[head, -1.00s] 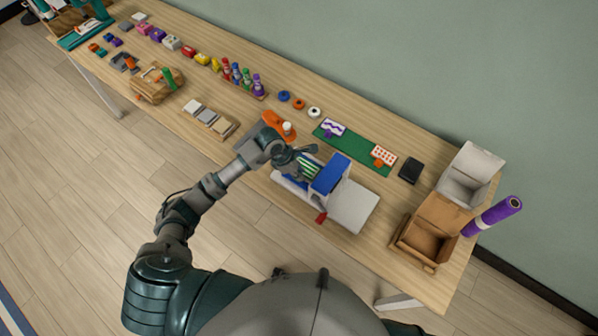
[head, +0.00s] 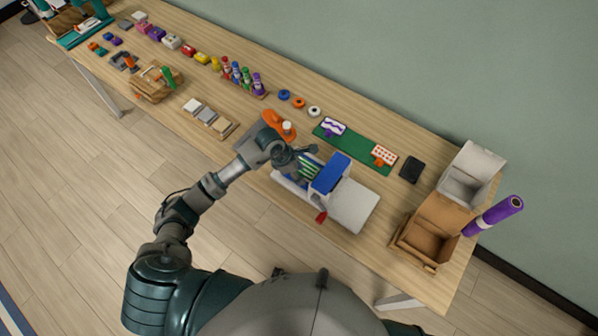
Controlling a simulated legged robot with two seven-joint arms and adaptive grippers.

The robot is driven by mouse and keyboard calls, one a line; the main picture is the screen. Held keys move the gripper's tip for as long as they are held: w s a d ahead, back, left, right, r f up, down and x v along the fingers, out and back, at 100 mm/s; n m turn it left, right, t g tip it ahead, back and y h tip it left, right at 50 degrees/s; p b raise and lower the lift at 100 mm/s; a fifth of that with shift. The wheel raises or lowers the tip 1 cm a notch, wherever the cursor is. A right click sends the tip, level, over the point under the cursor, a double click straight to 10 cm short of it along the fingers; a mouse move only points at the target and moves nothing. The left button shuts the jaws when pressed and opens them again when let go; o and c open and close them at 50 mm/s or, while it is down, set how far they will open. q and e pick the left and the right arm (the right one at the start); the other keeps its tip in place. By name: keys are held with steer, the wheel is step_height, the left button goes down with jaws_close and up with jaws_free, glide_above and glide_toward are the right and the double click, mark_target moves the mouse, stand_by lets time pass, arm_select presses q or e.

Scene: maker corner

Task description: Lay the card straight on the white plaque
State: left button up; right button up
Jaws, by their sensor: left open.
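A dark card with green stripes (head: 309,169) shows at the left bed of a white and blue press (head: 330,175), partly hidden by my left gripper. My left gripper (head: 302,158) is open, over the left part of the press, close to the striped card; I cannot tell whether it touches it. My right gripper is not in view.
The press has a pale right bed (head: 353,206) and a red handle (head: 321,217). An orange tool (head: 275,122) stands behind my wrist. A green mat (head: 356,147) bears two patterned stamps. Open boxes (head: 430,240) stand at the right. Bottles line the back.

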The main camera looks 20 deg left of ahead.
arm_select(q)
steer(key=v, duration=1.2)
